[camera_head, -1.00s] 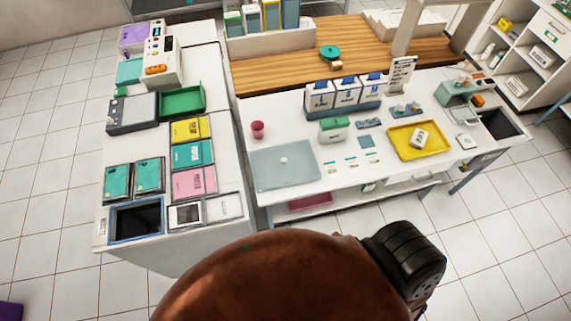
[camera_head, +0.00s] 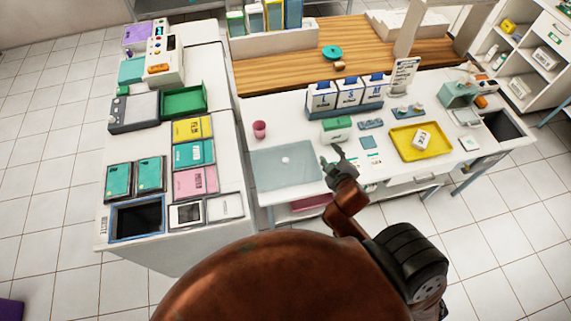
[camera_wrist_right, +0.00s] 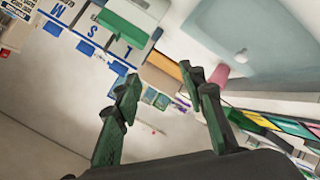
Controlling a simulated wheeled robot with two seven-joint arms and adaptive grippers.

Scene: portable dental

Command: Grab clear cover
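The clear cover (camera_head: 270,172) is a pale blue-grey see-through sheet with a small round white knob (camera_head: 285,160) near its middle. It lies flat on the left part of the white table. In the right wrist view the cover (camera_wrist_right: 285,30) shows at the upper right. My right gripper (camera_head: 337,158) is just right of the cover in the head view, apart from it. In the right wrist view the right gripper (camera_wrist_right: 160,88) has its fingers spread with nothing between them. My left gripper is not in view.
A pink cup (camera_head: 259,129) stands behind the cover. A green-topped box (camera_head: 336,130) and white bins (camera_head: 349,93) marked L, S, M stand behind the gripper. A yellow tray (camera_head: 420,143) is to the right. A counter with coloured packs (camera_head: 193,154) is at the left.

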